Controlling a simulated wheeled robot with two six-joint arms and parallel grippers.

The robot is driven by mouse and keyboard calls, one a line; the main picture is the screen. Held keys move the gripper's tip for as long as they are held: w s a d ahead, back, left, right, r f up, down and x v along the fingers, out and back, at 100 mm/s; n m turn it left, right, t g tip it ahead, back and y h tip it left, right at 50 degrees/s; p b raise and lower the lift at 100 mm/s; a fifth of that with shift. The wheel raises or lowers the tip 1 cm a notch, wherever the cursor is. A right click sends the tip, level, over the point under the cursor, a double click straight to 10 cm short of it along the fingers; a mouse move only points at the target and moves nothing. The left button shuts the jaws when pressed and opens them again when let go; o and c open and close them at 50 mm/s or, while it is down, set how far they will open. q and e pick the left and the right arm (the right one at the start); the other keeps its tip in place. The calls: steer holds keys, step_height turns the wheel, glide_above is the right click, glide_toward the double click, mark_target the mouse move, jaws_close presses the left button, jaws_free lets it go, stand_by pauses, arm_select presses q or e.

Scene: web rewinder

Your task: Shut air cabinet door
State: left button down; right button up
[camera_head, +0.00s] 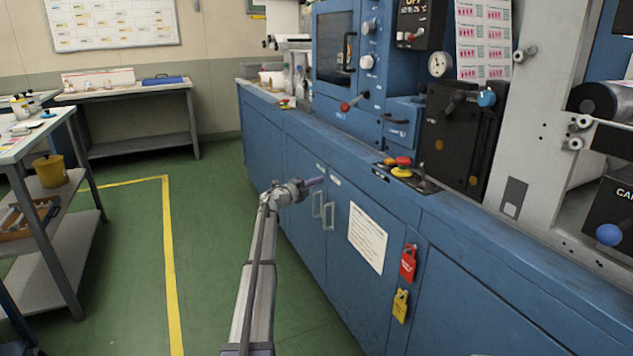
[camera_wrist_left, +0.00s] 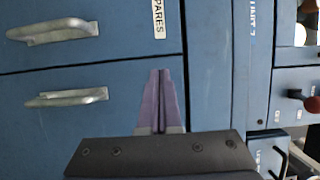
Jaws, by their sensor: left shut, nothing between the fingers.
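Two blue lower cabinet doors sit side by side below the worktop, a left door (camera_head: 304,203) and a right door (camera_head: 345,275) with a white sheet on it. Their handles show in the left wrist view, the upper one (camera_wrist_left: 55,32) and the lower one (camera_wrist_left: 66,97). The upper door there is labelled SPARES; I read no air label. Both doors look about flush, with a thin dark seam between them; I cannot tell if either is slightly ajar. My left gripper (camera_head: 319,181) is shut and empty, its purple fingers (camera_wrist_left: 158,88) in front of the doors' upper part. Contact is unclear.
A red padlock tag (camera_head: 408,263) and a yellow one (camera_head: 400,305) hang right of the doors. A red-yellow stop button (camera_head: 402,166) and knobs stand above the worktop. Green floor left of the cabinet is clear up to a shelved cart (camera_head: 50,245).

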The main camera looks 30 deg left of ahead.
arm_select(q)
steer(key=s+a, duration=0.6)
steer(key=s, duration=0.3)
steer(key=shift+d, duration=0.15)
